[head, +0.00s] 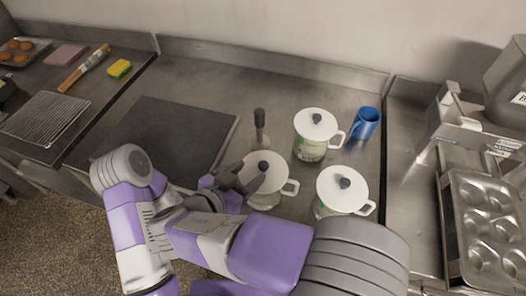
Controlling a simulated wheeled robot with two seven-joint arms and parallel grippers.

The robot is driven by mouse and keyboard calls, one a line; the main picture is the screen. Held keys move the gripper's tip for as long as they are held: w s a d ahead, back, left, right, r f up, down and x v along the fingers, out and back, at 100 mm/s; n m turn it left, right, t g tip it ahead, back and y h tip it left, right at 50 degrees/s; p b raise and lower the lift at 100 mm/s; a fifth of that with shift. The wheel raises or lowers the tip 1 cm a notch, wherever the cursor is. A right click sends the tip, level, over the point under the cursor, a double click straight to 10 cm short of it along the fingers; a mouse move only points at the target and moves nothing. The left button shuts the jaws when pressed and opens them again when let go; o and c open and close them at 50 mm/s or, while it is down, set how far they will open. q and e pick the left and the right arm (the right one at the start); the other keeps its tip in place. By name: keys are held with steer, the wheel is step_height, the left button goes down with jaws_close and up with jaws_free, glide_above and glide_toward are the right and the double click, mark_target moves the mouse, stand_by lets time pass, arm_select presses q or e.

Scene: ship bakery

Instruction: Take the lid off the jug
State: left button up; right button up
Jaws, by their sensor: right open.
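Three glass jugs with white lids and dark round knobs stand on the steel counter. The front left jug has its lid (275,180) on, and its handle points right. A second jug (311,152) stands behind it to the right, and a third jug (340,207) stands at the front right; both have their lids on. My right gripper (246,179) is open and empty at the left edge of the front left jug's lid, close to its knob (263,166). Contact cannot be told. My arm and gripper hide part of this jug. My left gripper is not in view.
A dark-handled tool (260,128) stands behind the front left jug. A dark flat mat (172,135) lies left. A muffin tin (452,228) is at the right, a wire rack (45,117) far left.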

mark_target(263, 165)
steer(key=shift+w+d+f, duration=0.25)
steer(key=shift+d, duration=0.3)
steer(key=x, duration=0.5)
steer(key=shift+w+d, duration=0.15)
steer(key=shift+w, duration=0.05)
steer(key=shift+c, duration=0.2)
jaws_close()
